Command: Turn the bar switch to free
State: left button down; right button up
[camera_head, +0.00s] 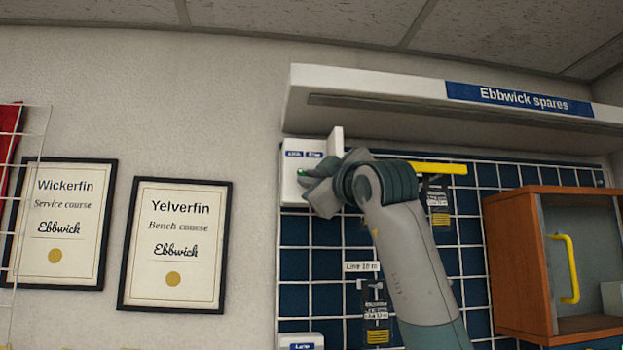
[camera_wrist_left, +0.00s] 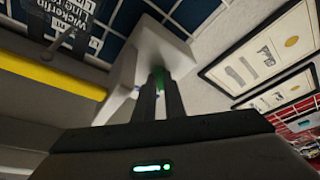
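A white switch box (camera_head: 291,180) is mounted at the upper left of the blue wall panel, with two small blue labels (camera_head: 304,154) along its top; the right one seems to read "Free". My left gripper (camera_head: 304,174) is at the front of this box and hides much of it. A small green part, perhaps the bar switch, shows at the fingertips. In the left wrist view the two dark fingers (camera_wrist_left: 158,82) are close together at the white box (camera_wrist_left: 165,45), with green between their tips. Contact and the bar's angle cannot be made out. My right gripper is not in view.
A white upright plate (camera_head: 336,141) stands at the box's right edge, close to my gripper. A white shelf (camera_head: 375,88) juts out above. A yellow bar (camera_head: 438,168) and an orange cabinet (camera_head: 513,262) are to the right. Framed certificates (camera_head: 173,243) hang on the left.

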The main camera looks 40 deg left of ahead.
pick_arm(q)
jog(key=shift+f, duration=0.1)
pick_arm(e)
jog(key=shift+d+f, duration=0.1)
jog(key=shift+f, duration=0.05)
pick_arm(q)
jog(key=m+t+h+b, duration=0.2)
jog(key=m+t+b, duration=0.1)
jog(key=m+b, duration=0.3)
jog(key=s+m+t+h+b, duration=0.1)
jog(key=m+t+h+b, duration=0.2)
jog(key=m+b, duration=0.3)
jog(key=a+m+t+h+b, duration=0.1)
jog(key=m+b, duration=0.5)
jog(key=m, duration=0.7)
jog(key=shift+s+m+t+h, duration=0.15)
jog(key=shift+m+t+h, duration=0.15)
jog(key=shift+t+h, duration=0.65)
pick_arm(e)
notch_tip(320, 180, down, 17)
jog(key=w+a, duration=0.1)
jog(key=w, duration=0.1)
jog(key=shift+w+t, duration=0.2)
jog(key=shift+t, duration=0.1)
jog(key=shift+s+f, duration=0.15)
pick_arm(q)
jog(key=c, duration=2.1)
grip_release()
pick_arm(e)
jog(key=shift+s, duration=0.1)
